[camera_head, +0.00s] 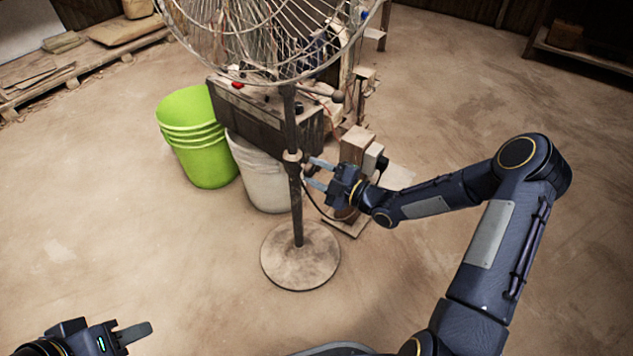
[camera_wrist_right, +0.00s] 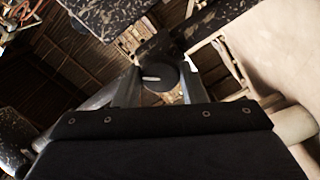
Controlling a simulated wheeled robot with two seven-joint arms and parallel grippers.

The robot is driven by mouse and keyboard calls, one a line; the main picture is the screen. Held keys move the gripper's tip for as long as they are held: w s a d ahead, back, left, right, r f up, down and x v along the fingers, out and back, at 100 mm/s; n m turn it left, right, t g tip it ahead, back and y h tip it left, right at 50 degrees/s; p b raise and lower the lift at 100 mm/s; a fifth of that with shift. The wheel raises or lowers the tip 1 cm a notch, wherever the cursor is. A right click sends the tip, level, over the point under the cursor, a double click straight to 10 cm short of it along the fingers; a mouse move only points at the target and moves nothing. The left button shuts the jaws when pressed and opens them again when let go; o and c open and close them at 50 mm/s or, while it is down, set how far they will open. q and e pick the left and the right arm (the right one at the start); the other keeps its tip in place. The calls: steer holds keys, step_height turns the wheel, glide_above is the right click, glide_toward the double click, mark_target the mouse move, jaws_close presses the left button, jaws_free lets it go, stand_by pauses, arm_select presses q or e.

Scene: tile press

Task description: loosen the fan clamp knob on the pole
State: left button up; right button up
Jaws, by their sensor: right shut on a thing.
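The fan's pole (camera_head: 297,215) stands upright on a round, worn base (camera_head: 300,256), with the wire fan cage (camera_head: 270,35) at its top. A clamp collar (camera_head: 292,156) sits partway up the pole. My right gripper (camera_head: 309,172) reaches the pole from the right, at collar height. In the right wrist view, the dark round clamp knob (camera_wrist_right: 158,77) with a pale pointer mark sits between the fingers of my right gripper (camera_wrist_right: 154,82), which are shut on it. My left gripper (camera_head: 135,333) is low at the left, away from the pole; its finger opening cannot be made out.
A green bucket stack (camera_head: 198,140) and a white bucket (camera_head: 258,172) stand left of and behind the pole. A bench with a machine (camera_head: 270,115) is behind it. Wooden blocks (camera_head: 354,145) stand near my right forearm. The floor in front is clear.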

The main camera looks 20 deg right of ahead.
steer(key=shift+f+n+b, duration=0.15)
steer(key=shift+n+b, duration=0.55)
steer(key=shift+n, duration=0.3)
steer(key=shift+n+b, duration=0.3)
steer(key=shift+n, duration=0.6)
steer(key=n, duration=0.5)
steer(key=shift+r, duration=0.2)
arm_select(q)
step_height(320, 180, down, 3)
steer(key=shift+r, duration=0.1)
arm_select(e)
steer(key=n, duration=0.5)
steer(key=shift+n, duration=0.4)
steer(key=o, duration=1)
steer(key=shift+s+d, duration=0.1)
